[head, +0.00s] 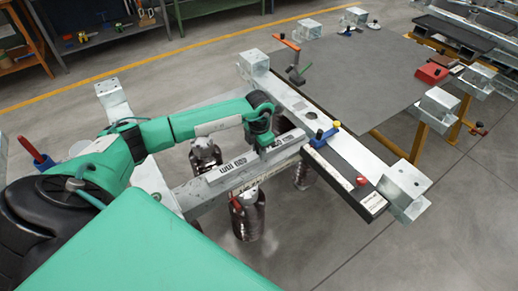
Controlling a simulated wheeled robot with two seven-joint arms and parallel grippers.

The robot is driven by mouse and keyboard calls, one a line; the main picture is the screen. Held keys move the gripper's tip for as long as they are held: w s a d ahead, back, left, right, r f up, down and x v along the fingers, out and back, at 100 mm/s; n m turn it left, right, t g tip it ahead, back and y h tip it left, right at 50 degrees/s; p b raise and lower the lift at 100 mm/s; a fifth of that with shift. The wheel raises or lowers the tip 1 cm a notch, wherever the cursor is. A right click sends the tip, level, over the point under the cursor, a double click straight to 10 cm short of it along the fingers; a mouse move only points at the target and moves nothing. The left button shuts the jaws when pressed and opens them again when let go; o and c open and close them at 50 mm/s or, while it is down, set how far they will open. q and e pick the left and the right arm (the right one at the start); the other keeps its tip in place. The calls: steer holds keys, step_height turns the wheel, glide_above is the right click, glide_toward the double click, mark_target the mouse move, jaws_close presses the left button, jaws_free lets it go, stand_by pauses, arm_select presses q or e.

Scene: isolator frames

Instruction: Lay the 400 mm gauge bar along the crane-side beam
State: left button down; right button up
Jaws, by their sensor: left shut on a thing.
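The gauge bar (232,166) is a pale grey bar with dark markings on its side. My left gripper (263,143) reaches in from the left, points down and is shut on it near the middle. The bar runs from lower left to upper right, over or just above the frame's cross beam (190,200); I cannot tell whether it touches. Nothing marks which beam is the crane-side one. My right gripper is out of view.
Dark springs (247,215) stand below the frame. A grey plate (355,70) and a red object (432,73) lie beyond.

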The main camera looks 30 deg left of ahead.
arm_select(q)
steer(key=c, duration=1.5)
jaws_free()
steer(key=shift+f, duration=0.1)
steer(key=o, duration=0.4)
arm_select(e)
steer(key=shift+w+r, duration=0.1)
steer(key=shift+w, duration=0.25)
arm_select(q)
step_height(320, 180, up, 6)
steer(key=shift+f, duration=0.2)
step_height(320, 180, up, 6)
steer(key=shift+f+b, duration=0.15)
steer(key=shift+b, duration=0.35)
steer(key=shift+r, duration=0.5)
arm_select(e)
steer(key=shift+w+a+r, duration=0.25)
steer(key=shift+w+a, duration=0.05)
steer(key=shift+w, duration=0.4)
